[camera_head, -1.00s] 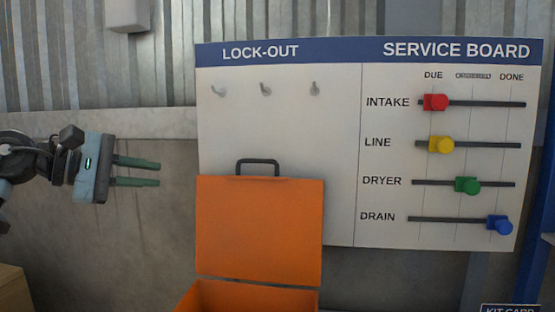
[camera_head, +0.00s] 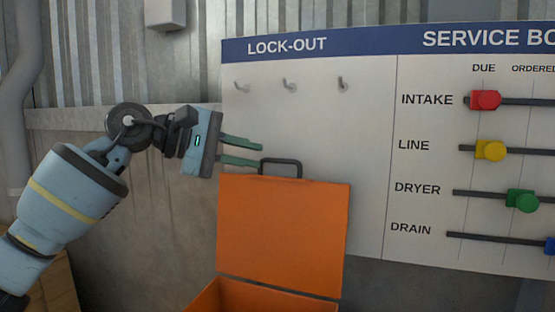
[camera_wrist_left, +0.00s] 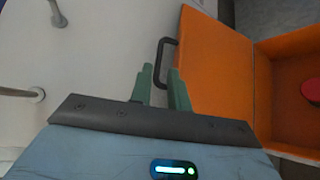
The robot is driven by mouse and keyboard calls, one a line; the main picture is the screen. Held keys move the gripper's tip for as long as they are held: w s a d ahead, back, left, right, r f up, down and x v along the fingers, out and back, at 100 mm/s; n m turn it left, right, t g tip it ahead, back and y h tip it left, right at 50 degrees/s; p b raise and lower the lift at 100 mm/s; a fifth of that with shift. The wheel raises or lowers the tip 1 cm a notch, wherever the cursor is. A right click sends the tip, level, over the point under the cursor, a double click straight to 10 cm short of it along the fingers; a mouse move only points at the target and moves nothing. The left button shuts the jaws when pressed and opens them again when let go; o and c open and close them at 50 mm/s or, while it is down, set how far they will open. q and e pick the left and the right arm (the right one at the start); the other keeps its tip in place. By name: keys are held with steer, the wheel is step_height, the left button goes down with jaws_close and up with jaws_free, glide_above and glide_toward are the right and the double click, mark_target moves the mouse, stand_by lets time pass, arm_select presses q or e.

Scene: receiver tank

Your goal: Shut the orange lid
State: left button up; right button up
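The orange lid (camera_head: 283,232) stands open and upright behind its orange box (camera_head: 275,298), with a dark handle (camera_head: 281,161) on its top edge. The lid (camera_wrist_left: 212,65) and handle (camera_wrist_left: 158,62) also show in the left wrist view. My left gripper (camera_head: 260,153) is at the upper left of the lid, its green fingers apart and pointing right at the handle. In the left wrist view the handle's bar shows between the fingertips (camera_wrist_left: 160,68). I cannot tell whether they touch it. My right gripper is not in view.
A white service board (camera_head: 370,160) with hooks and coloured sliders stands close behind the lid. A red thing (camera_wrist_left: 311,90) lies inside the box. A wooden surface (camera_head: 55,285) is at the lower left.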

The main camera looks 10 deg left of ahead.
mark_target(281, 161)
arm_select(q)
steer(key=shift+p+x, duration=0.4)
steer(key=shift+x, duration=2.7)
jaws_close()
